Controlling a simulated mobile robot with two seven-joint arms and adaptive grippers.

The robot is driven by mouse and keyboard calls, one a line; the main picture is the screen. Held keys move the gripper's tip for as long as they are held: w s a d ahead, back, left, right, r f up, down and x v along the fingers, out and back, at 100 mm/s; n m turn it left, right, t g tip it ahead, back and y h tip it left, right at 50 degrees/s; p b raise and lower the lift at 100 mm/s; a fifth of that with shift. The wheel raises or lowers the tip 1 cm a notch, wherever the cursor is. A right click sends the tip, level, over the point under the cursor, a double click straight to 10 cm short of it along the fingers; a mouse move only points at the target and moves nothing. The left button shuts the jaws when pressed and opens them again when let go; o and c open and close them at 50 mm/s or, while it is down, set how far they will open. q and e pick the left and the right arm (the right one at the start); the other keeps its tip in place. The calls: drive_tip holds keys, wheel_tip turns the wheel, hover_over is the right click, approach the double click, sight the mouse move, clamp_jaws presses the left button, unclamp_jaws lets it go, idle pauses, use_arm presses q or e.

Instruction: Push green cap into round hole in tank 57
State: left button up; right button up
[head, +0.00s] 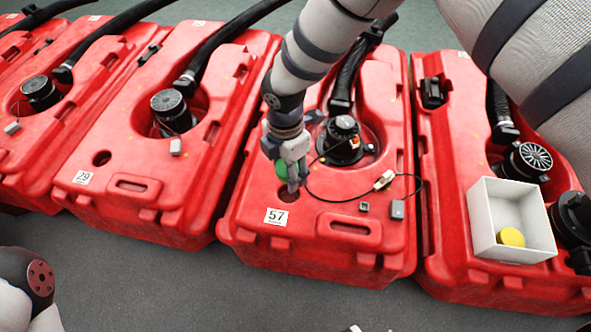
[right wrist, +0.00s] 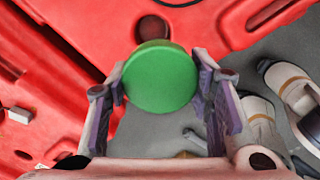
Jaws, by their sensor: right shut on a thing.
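My right gripper (head: 293,178) is shut on a round green cap (head: 282,168) and holds it just above the front left part of red tank 57 (head: 262,242). The round hole (head: 289,194) in that tank is dark and lies just below the gripper, partly covered by it in the head view. In the right wrist view, the green cap (right wrist: 161,78) sits between the two fingers of the gripper (right wrist: 163,95), and the hole (right wrist: 152,28) shows beyond its upper edge. The cap is apart from the hole. My left gripper is not in view.
A white box (head: 484,232) with a yellow cap (head: 511,237) stands on the right tank. Black pump (head: 343,138), thin cable (head: 335,201) and small connectors (head: 397,209) lie near the hole. Tank 29 (head: 105,160) has an open hole (head: 102,158). Grey floor (head: 180,285) is clear in front.

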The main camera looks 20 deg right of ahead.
drive_tip(key=shift+w+d+f+n+b, duration=0.1)
drive_tip(key=shift+w+f+n, duration=0.1)
drive_tip(key=shift+f, duration=0.2)
drive_tip(key=shift+w+f+n+b, duration=0.15)
drive_tip(key=shift+w+f+n, duration=0.1)
drive_tip(key=shift+f, duration=0.15)
drive_tip(key=shift+w+d+f+n+b, duration=0.1)
drive_tip(key=shift+w+f+n, duration=0.1)
drive_tip(key=shift+f, duration=0.2)
wheel_tip(320, 180, down, 5)
drive_tip(key=b, duration=0.3)
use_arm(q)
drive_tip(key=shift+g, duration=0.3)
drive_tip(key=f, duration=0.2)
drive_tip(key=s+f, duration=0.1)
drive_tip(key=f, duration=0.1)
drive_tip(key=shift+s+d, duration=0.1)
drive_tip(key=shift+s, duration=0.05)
use_arm(e)
drive_tip(key=shift+f, duration=0.25)
drive_tip(key=shift+a+f, duration=0.1)
drive_tip(key=shift+f, duration=0.2)
use_arm(q)
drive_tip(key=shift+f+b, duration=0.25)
drive_tip(key=shift+b, duration=0.15)
use_arm(e)
drive_tip(key=shift+f, duration=0.45)
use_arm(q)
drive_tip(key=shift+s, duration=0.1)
